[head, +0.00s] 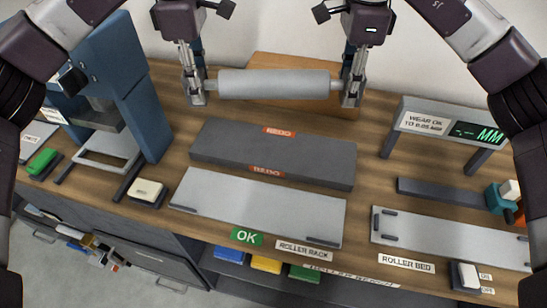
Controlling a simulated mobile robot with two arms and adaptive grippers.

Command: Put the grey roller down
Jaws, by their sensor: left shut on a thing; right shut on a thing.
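The grey roller (274,83) is held level in the air over the back of the bench. My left gripper (198,92) is shut on its left end and my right gripper (350,93) is shut on its right end. In front of the roller is a dark grey block (270,153) with two red "REDO" labels. Nearer the front edge is a light grey plate (255,205) with small dark pegs, by the green "OK" label (247,237) and the "ROLLER RACK" label (309,251). The roller bed (450,238) is a similar pegged plate at the right.
A blue press-like machine (120,85) stands at the left. A gauge display stand (449,124) reading "MM" is at the right, with a dark bar (442,192) before it. A wooden board (300,103) is behind the roller. A switch (466,276) sits at the front right.

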